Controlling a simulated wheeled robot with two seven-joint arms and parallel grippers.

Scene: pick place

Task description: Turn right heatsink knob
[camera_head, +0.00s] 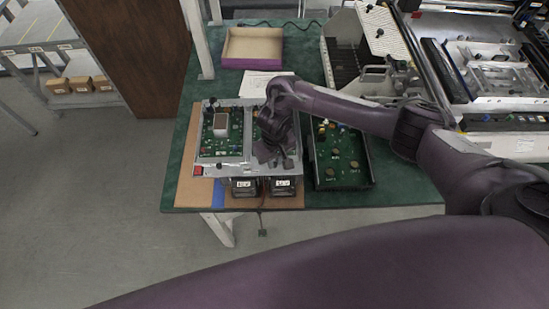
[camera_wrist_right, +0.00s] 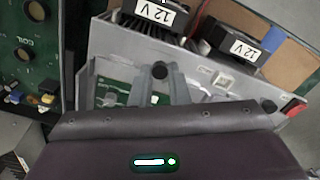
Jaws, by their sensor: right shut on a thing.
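The grey metal heatsink panel (camera_head: 222,170) lies on the bench with a green circuit board (camera_head: 208,146) on its left part. My right gripper (camera_head: 282,161) is over the panel's right part, pointing down. In the right wrist view its two grey fingers (camera_wrist_right: 164,84) are shut around a small round black knob, the right heatsink knob (camera_wrist_right: 160,71). The fingers and arm hide most of this knob in the head view. My left gripper is not in view.
Two black 12 V blocks (camera_head: 245,187) (camera_head: 283,186) stand at the panel's front edge. A black-framed circuit board (camera_head: 338,172) lies close on the right. An open cardboard box (camera_head: 252,45) and a paper sheet (camera_head: 262,85) lie behind. A red button (camera_head: 198,170) is at the left.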

